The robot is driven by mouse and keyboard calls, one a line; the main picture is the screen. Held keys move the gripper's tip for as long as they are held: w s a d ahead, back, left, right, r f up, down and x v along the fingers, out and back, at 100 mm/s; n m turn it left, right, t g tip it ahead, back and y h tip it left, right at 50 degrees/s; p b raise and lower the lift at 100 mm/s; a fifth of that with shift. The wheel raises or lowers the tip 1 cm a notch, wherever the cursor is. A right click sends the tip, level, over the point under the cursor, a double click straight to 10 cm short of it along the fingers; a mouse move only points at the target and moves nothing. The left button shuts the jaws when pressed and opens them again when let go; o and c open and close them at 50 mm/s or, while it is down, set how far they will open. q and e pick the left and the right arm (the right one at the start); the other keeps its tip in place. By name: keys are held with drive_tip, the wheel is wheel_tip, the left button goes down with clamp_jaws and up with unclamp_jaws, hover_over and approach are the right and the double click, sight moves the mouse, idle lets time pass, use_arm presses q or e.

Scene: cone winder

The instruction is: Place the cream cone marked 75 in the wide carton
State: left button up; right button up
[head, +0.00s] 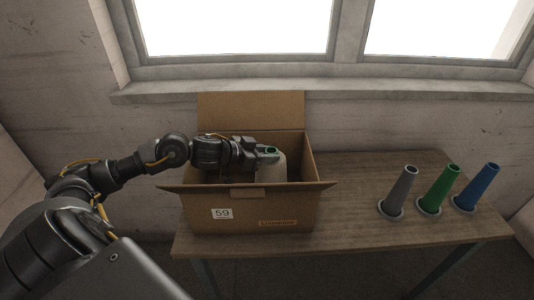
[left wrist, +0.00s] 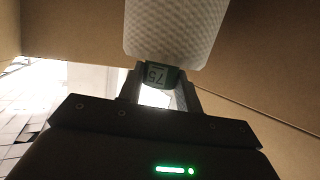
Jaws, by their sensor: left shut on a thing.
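The cream cone (head: 271,168) is inside the wide carton (head: 290,212), with its green tube top showing. It also shows in the left wrist view (left wrist: 178,32), where the green tube end carries a label reading 75. My left gripper (head: 268,152) is shut on the tube end of the cone, within the carton opening. In the left wrist view the fingers (left wrist: 160,88) flank the tube end. The cone's base is hidden by the carton's front wall, so I cannot tell whether it touches the carton floor. My right gripper is not in view.
The carton stands on the left of a wooden table (head: 360,185), flaps open, with a label 59 on its front. A grey tube (head: 402,190), a green tube (head: 440,187) and a blue tube (head: 478,187) stand at the right. A window sill lies behind.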

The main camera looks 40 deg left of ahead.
use_arm(q)
drive_tip(key=o, duration=1.1)
drive_tip(key=shift+f, duration=0.1)
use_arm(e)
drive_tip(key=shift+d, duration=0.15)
use_arm(q)
drive_tip(key=shift+s+a, duration=0.25)
drive_tip(key=shift+s, duration=0.05)
drive_tip(key=v, duration=0.4)
drive_tip(key=b+v, duration=0.1)
drive_tip(key=v, duration=0.1)
drive_tip(key=shift+s+r, duration=0.3)
drive_tip(key=shift+r, duration=0.15)
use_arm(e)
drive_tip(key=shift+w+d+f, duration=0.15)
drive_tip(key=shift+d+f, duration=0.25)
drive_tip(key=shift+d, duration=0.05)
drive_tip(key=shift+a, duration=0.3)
